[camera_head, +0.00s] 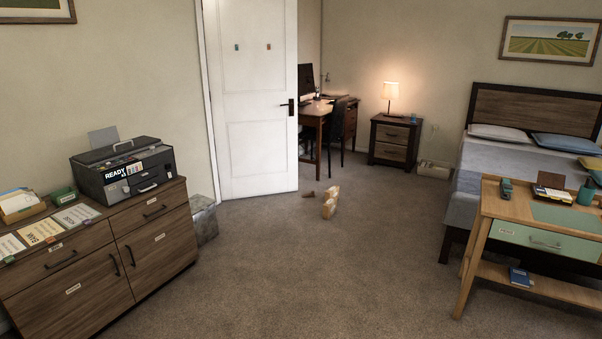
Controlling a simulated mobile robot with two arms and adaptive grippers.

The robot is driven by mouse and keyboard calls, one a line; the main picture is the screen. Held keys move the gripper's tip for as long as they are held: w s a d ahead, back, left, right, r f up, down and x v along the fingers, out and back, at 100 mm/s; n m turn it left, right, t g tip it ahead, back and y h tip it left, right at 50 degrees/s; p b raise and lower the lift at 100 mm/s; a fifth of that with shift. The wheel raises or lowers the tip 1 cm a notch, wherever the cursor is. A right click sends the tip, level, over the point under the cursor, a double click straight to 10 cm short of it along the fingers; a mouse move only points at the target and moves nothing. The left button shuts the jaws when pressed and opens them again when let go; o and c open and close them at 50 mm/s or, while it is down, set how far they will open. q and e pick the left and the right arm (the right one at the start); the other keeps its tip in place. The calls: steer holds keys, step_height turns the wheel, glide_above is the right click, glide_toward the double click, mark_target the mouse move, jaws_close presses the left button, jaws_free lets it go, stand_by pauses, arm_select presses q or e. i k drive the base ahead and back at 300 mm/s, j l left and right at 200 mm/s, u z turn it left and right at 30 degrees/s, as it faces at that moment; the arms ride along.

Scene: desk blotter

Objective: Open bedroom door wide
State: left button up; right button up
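The white bedroom door (255,100) stands partly open, left of the middle in the head view. Its hinge side is at the left, by the white frame (207,90), and its free edge is at the right. A dark lever handle (288,105) sits near that free edge, about halfway up. Past the free edge, a desk and more of the room show. Neither of my grippers is in view.
A wooden cabinet (110,255) with a printer (125,170) stands at the left. A grey box (203,220) sits beside it, near the door's hinge side. Small tan objects (329,202) lie on the carpet right of the door. A light wood table (545,235) stands at the right.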

mark_target(251, 45)
steer(key=i, duration=2.35)
steer(key=i+z, duration=0.1)
steer(key=i, duration=0.45)
steer(key=i+j+z, duration=0.1)
steer(key=i, duration=0.4)
steer(key=i+j+z, duration=0.1)
steer(key=i, duration=0.45)
steer(key=i+j+z, duration=0.1)
steer(key=i, duration=0.4)
steer(key=i+j+z, duration=0.15)
